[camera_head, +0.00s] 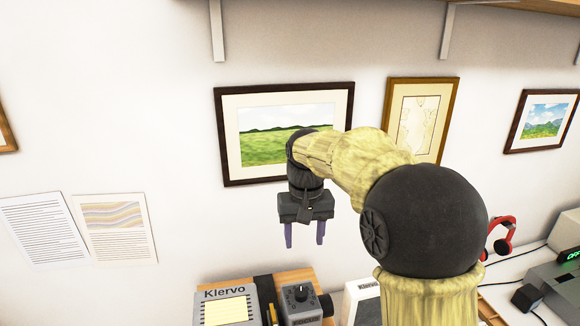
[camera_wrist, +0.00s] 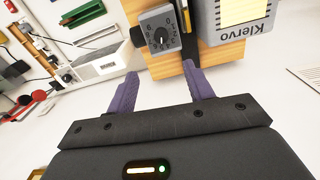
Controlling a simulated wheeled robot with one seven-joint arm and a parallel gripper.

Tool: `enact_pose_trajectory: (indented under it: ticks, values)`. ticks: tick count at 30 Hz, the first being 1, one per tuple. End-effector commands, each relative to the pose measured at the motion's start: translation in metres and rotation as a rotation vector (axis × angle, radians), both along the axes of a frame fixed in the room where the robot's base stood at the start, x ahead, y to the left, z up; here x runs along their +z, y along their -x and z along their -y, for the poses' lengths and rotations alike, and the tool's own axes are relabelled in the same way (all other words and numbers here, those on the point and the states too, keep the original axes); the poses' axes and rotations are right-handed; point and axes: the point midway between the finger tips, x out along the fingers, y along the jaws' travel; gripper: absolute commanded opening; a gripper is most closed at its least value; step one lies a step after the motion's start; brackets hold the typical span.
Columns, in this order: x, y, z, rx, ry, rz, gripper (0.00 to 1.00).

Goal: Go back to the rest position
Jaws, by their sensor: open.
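My gripper (camera_head: 304,234) hangs fingers down in front of the wall in the head view, below the middle landscape print (camera_head: 290,122). Its two purple fingers are apart with nothing between them. In the wrist view my gripper (camera_wrist: 165,88) also shows open and empty. Beyond the fingertips are a grey dial box (camera_wrist: 160,38) and the edge of a wooden board (camera_wrist: 219,60). My arm covers part of the landscape print and the lower part of the map-like print (camera_head: 420,112).
Below stand a Klervo device (camera_head: 228,306), the dial box (camera_head: 303,300) and a white unit (camera_head: 362,300). Red headphones (camera_head: 503,238) are at right. A shelf bracket (camera_head: 217,30) hangs above. Two paper sheets (camera_head: 115,228) are at left. Open air surrounds the gripper's left side.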

Motion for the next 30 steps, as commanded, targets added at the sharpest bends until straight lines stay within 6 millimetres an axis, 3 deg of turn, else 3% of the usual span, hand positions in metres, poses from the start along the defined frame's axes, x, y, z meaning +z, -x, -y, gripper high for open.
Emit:
enact_pose_trajectory:
  ticks: [5,11,21,25,30]
  values:
    - [-0.026,0.018,0.023,-0.023,-0.006,0.029,0.52]
    - [-0.065,0.055,0.055,-0.057,-0.013,0.086,0.52]
    - [-0.124,0.139,0.098,-0.112,-0.015,0.185,0.52]
    - [-0.137,0.163,0.105,-0.125,-0.014,0.211,0.52]
    - [-0.141,0.171,0.108,-0.129,-0.013,0.221,0.52]
